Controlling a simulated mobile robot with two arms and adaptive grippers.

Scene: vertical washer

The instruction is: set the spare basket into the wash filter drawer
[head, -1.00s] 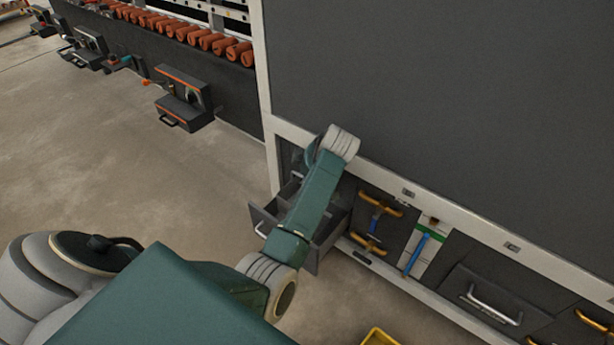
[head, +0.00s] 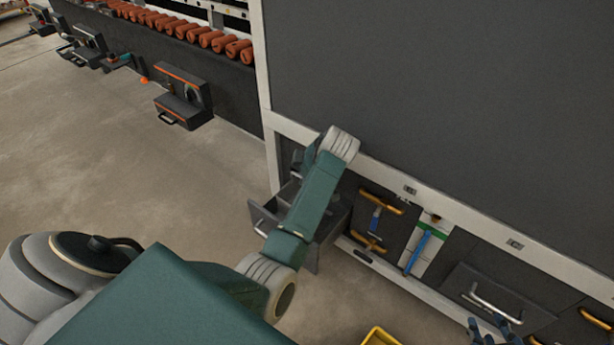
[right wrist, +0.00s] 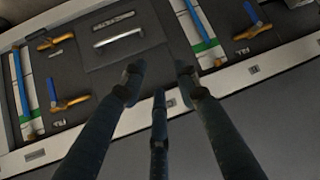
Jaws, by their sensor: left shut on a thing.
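The wash filter drawer (head: 265,217) is a grey drawer pulled out at the lower left of the dark cabinet, with a light handle on its front. My left arm reaches across it. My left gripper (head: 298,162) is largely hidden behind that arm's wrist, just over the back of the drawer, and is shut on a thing. That thing, apparently the spare basket, is a grey shape (head: 291,186) mostly hidden by the arm, so I cannot tell whether it touches the drawer. My right gripper (right wrist: 159,80) is open and empty; its fingers also show in the head view (head: 490,331).
Right of the drawer, the cabinet front carries orange-handled tools (head: 378,202), a blue tool (head: 417,252) and a panel with a metal handle (head: 492,304). A yellow container (head: 380,337) is cut off at the bottom edge.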

